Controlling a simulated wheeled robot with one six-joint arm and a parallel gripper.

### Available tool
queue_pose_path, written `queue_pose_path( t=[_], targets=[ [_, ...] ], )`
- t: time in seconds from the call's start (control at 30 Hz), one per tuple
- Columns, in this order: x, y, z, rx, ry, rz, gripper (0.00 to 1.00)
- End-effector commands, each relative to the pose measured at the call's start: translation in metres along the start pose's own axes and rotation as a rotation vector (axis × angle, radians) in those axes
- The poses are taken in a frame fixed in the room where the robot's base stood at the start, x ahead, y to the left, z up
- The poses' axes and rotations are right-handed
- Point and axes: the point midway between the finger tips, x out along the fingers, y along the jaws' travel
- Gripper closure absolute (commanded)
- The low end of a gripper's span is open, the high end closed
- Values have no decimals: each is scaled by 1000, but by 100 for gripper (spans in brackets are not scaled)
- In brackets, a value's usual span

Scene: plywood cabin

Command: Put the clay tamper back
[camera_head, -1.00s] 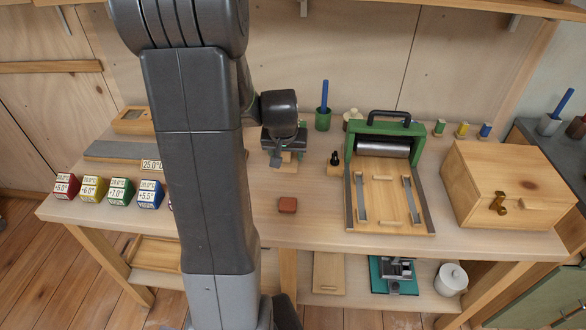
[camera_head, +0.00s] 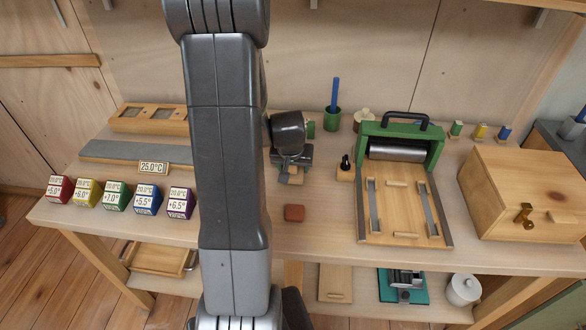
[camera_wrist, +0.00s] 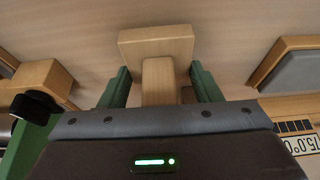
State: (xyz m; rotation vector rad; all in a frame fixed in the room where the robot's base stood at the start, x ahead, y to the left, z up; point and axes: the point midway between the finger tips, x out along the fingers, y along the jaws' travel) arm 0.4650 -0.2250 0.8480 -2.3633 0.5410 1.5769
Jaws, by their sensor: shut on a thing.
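The clay tamper (camera_wrist: 157,43), a pale wooden block with a narrower wooden handle, is between the green fingers of my gripper (camera_wrist: 160,88) in the wrist view. My gripper is shut on it. In the head view my gripper (camera_head: 291,165) hangs over the middle of the workbench, with part of the tamper (camera_head: 296,177) showing beneath it. I cannot tell whether the tamper touches the bench top. A small red-brown block (camera_head: 294,213) lies in front of it.
My arm hides part of the bench. Left are several colored cubes (camera_head: 115,195), a grey strip (camera_head: 130,152) and a 25.0°C sign (camera_head: 153,168). Right are a small stand with a black top (camera_head: 345,168), a green roller press (camera_head: 437,150) and a wooden box (camera_head: 520,195).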

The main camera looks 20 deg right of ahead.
Motion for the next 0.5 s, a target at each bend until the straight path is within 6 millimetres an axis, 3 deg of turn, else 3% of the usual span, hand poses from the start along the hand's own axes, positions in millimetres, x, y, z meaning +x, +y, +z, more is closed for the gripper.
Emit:
queue_pose_path(
  t=[0.1, 0.5],
  targets=[
    [9, 0, 4, -1, 0, 0, 65],
    [14, 0, 5, -1, 2, -1, 65]
  ],
)
